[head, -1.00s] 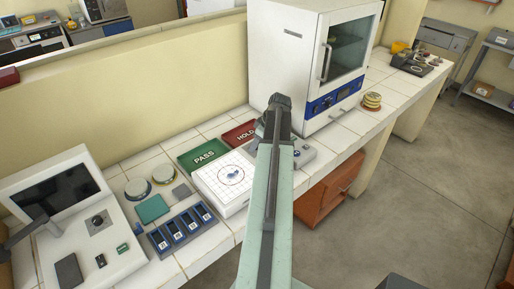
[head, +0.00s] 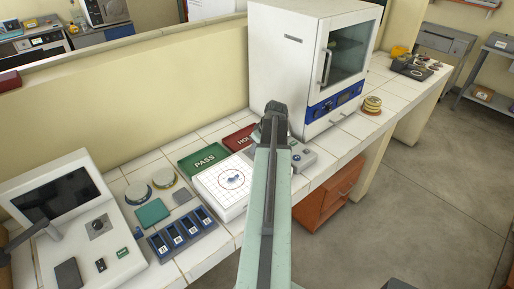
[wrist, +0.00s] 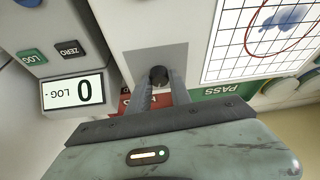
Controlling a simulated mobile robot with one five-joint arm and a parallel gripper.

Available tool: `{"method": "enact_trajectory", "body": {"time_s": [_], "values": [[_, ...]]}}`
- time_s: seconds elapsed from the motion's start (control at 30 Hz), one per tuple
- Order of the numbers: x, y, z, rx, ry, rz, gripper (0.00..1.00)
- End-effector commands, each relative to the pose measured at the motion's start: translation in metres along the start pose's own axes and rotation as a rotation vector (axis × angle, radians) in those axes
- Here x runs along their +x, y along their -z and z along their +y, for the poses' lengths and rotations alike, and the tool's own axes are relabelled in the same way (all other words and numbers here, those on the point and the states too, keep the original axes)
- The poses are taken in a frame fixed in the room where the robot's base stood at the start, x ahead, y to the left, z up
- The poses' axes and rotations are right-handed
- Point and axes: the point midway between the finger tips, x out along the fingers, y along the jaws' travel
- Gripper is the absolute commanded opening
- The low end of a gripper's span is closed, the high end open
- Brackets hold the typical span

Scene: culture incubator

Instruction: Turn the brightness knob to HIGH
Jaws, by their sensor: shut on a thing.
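A small black knob (wrist: 159,75) sits on a grey plate (wrist: 136,62) on the white light box, which carries a gridded panel (wrist: 268,40) in the wrist view. My gripper (wrist: 160,84) is shut on the knob, with one finger on each side of it. I cannot read any brightness marks or pointer on the knob. In the head view the light box (head: 207,200) lies in the middle of the bench. My gripper (head: 275,108) is at the far end of my arm, which hides the knob there.
A grey counter with a display (wrist: 74,92) is beside the light box. Green PASS tray (head: 204,159) and red HOLD tray (head: 241,136) lie behind. A white incubator (head: 286,65) stands at the back; a blue slotted rack (head: 180,233) and a screen console (head: 75,215) are left.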

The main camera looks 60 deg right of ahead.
Motion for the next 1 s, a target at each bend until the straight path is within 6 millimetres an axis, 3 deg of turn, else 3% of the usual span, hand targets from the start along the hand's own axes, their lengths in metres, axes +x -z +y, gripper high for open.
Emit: {"method": "enact_trajectory", "body": {"time_s": [0.5, 1.0], "values": [[0.0000, -0.0001, -0.0026, 0.360, -0.151, 0.000, 0.00], [0.0004, 0.0006, -0.0031, 0.475, -0.196, -0.001, 0.00]]}}
